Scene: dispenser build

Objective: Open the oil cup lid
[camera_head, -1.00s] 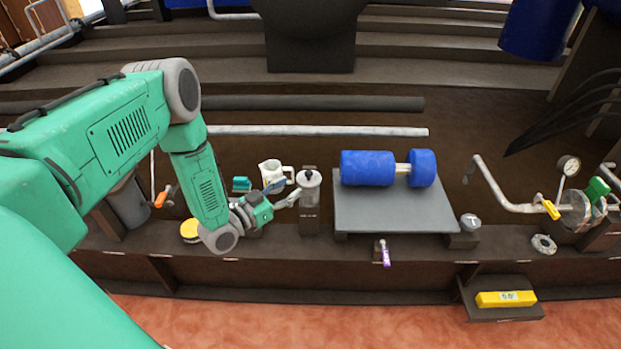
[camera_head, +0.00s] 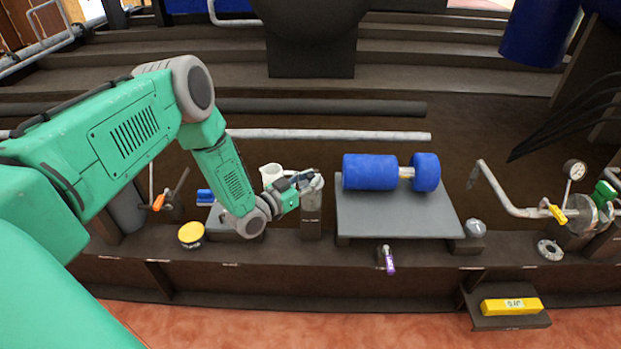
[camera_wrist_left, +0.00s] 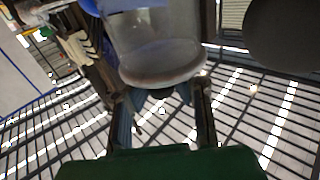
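The oil cup (camera_head: 311,200) is a clear cylinder on a dark block, left of the grey plate. Its top is partly hidden by my left gripper (camera_head: 309,178), which reaches it from the left. In the left wrist view the clear cup (camera_wrist_left: 155,40) fills the top middle, with a pale round end facing the gripper and a small dark part, perhaps the lid knob (camera_wrist_left: 161,92), below it. The left gripper's fingers (camera_wrist_left: 163,100) stand apart on both sides of that part. I cannot tell whether they touch it. My right gripper is not in view.
A white jug (camera_head: 270,174) stands just left of the cup, close to the gripper. A yellow-lidded pot (camera_head: 191,234) is further left. A blue roller (camera_head: 370,171) lies on the grey plate (camera_head: 395,215) to the right. A purple-handled valve (camera_head: 389,262) sticks out in front.

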